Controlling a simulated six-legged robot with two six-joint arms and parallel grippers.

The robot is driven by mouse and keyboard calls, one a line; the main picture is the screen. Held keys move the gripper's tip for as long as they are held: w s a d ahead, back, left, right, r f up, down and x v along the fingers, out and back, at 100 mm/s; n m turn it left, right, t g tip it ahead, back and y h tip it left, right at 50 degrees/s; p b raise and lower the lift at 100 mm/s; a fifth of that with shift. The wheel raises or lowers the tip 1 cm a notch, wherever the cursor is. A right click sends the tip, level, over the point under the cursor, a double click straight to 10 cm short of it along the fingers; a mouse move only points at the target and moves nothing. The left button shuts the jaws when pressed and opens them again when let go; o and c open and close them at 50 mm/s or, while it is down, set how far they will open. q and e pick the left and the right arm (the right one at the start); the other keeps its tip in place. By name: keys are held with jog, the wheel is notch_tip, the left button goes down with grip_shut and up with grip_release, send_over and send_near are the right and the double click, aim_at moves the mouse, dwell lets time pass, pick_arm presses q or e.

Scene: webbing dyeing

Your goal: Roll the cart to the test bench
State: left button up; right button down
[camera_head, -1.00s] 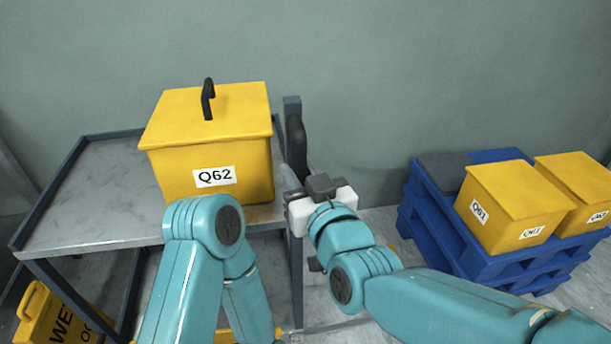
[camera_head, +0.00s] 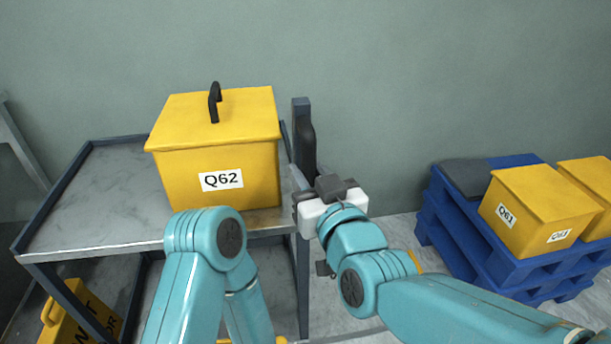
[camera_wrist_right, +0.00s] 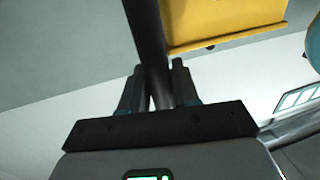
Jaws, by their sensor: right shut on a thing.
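The cart (camera_head: 95,205) has a grey metal top with dark raised edges and stands on my left and centre in the head view. A dark upright handle (camera_head: 303,125) rises at its right end. My right gripper (camera_head: 303,188) is shut on this handle; in the right wrist view its fingers (camera_wrist_right: 158,88) close around the dark bar (camera_wrist_right: 147,35). A yellow lidded box marked Q62 (camera_head: 215,150) rests on the cart top. My left arm is folded in front of the cart, and its gripper is out of view. I cannot identify a test bench.
A blue pallet stack (camera_head: 500,270) stands at the right, carrying yellow boxes (camera_head: 535,205) and a dark flat item (camera_head: 468,177). A yellow wet-floor sign (camera_head: 75,318) shows low at the left. A grey frame (camera_head: 14,140) shows at the left edge. A wall stands behind.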

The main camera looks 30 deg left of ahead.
jog(key=shift+s+a, duration=0.2)
jog(key=c, duration=1)
grip_release()
jog(key=shift+a, duration=0.1)
jog(key=shift+w, duration=0.1)
jog(key=p+v, duration=0.1)
jog(key=v, duration=1.5)
jog(key=shift+d, duration=0.35)
